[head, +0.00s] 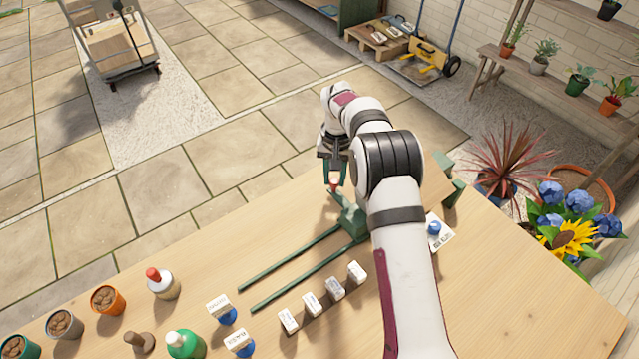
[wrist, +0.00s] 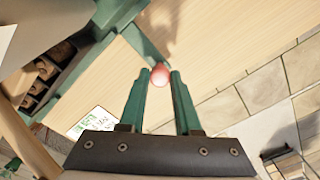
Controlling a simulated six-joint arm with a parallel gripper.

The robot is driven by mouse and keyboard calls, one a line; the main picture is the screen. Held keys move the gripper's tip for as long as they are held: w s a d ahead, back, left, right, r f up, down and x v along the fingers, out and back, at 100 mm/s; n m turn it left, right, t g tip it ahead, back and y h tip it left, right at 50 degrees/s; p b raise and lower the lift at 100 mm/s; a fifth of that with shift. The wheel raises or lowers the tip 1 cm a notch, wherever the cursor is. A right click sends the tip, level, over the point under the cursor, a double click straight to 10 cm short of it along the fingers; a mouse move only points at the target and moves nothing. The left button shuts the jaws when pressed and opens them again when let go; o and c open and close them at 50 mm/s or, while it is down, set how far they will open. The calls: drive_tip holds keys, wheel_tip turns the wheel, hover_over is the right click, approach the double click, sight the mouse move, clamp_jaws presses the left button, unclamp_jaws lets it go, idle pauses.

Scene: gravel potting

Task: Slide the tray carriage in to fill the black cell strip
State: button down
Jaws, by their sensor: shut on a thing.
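My gripper (head: 334,186) is over the table, at the far end of a green mechanism (head: 350,222) in the head view. Its green fingers are shut on a red knob (wrist: 160,75) in the wrist view. Two parallel green rails (head: 290,258) run from the mechanism toward the lower left. The wrist view shows a dark strip with brown-filled cells (wrist: 46,66) at the upper left, beside green parts (wrist: 118,12); it looks like the cell strip. My arm hides most of the mechanism and the strip in the head view.
Several white labelled blocks (head: 334,289) stand in a row right of the rails. Pots of brown material (head: 107,300), a red-capped bottle (head: 162,284) and a green bottle (head: 186,345) stand at the lower left. A card with a blue item (head: 437,230) lies right of my arm.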

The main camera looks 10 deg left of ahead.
drive_tip(key=shift+w+d, duration=0.4)
drive_tip(key=c, duration=0.6)
unclamp_jaws()
wheel_tip(320, 180, up, 16)
drive_tip(key=shift+f, duration=0.1)
